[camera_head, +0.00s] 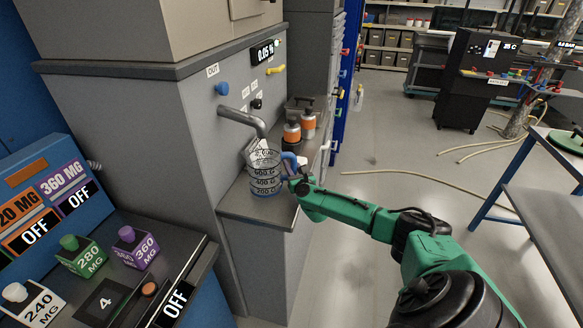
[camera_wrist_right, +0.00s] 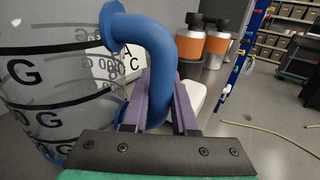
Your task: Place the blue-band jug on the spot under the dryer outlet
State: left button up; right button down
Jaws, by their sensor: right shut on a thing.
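The clear jug (camera_head: 265,176) with black gram marks, a blue handle and a blue ring at its base is upright over the grey ledge (camera_head: 242,208), below the bent outlet pipe (camera_head: 243,119). My right gripper (camera_head: 293,175) is shut on the jug's blue handle (camera_wrist_right: 152,60), with a purple finger on each side of it. The jug (camera_wrist_right: 50,75) fills the left of the wrist view. I cannot tell whether its base touches the ledge. No marked spot shows; the jug may cover it. My left gripper is not in view.
Orange-banded bottles (camera_head: 292,133) stand on the ledge behind the jug. A white label card (camera_head: 258,150) is close behind it. A control panel (camera_head: 130,265) with coloured knobs is at the lower left. Open floor with hoses (camera_head: 400,172) lies to the right.

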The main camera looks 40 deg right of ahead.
jog(key=shift+f, duration=0.15)
jog(key=c, duration=1.1)
grip_release()
jog(key=shift+f, duration=0.15)
jog(key=o, duration=0.4)
